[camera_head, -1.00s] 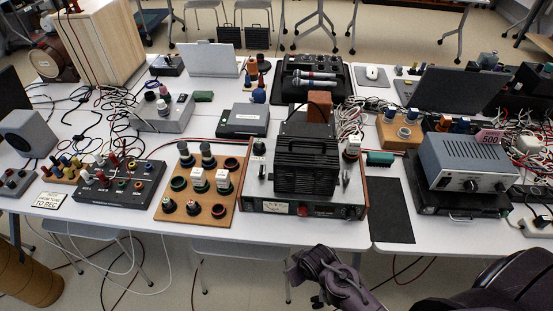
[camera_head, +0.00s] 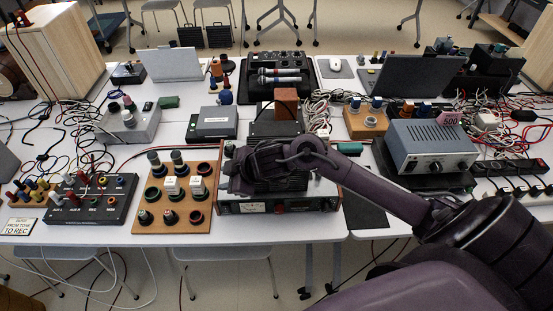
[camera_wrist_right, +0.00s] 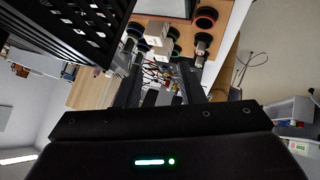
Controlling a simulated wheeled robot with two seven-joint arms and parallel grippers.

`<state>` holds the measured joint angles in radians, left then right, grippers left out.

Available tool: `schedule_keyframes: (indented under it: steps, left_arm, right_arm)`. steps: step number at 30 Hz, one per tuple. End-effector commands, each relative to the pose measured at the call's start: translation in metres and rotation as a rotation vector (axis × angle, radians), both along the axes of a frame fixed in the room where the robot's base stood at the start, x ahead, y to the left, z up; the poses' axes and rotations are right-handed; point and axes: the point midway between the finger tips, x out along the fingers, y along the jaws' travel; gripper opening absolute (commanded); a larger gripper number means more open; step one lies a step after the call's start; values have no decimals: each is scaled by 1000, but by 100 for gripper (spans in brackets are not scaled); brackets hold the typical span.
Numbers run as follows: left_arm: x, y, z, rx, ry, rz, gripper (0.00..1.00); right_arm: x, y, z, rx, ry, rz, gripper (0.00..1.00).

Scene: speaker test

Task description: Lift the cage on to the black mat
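The cage (camera_head: 290,184) is a black slotted box on top of the wide amplifier in the middle of the table. My right gripper (camera_head: 241,177) is in front of its left part, and my arm hides much of it. In the right wrist view the cage (camera_wrist_right: 85,28) fills the upper left, beside the gripper. There the right gripper's fingers (camera_wrist_right: 160,88) stand apart with nothing between them. Whether they touch the cage I cannot tell. The black mat (camera_head: 363,213) lies flat right of the amplifier, partly covered by my right arm. My left gripper is not in view.
A grey power supply (camera_head: 431,147) stands right of the mat. A reddish-brown block (camera_head: 286,103) stands behind the cage. Cables crowd both sides.

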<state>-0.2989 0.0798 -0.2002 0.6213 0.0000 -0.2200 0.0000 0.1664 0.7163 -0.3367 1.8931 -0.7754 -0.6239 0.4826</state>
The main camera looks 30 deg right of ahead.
Motion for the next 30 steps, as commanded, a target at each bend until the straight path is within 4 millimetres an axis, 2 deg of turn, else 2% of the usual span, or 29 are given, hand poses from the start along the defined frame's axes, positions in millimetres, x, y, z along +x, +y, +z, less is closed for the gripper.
schedule_keyframes:
  steps: [1,4,9,13,15,18,25,30]
  left_arm:
    - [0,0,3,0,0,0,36]
    - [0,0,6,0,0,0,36]
    - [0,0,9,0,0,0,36]
    - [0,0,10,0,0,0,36]
    - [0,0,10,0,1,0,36]
    - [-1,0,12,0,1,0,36]
    - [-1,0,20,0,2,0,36]
    - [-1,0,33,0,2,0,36]
  right_arm:
    - [10,-20,24,-43,-9,52,35]
    - [10,-58,56,-100,49,126,35]
    - [-8,-127,102,-159,192,119,35]
    - [-26,-164,128,-171,280,74,35]
    - [-33,-174,135,-170,309,56,35]
    - [-35,-177,133,-169,327,47,35]
    - [-26,-171,110,-168,328,49,35]
    - [-18,-165,88,-167,329,49,35]
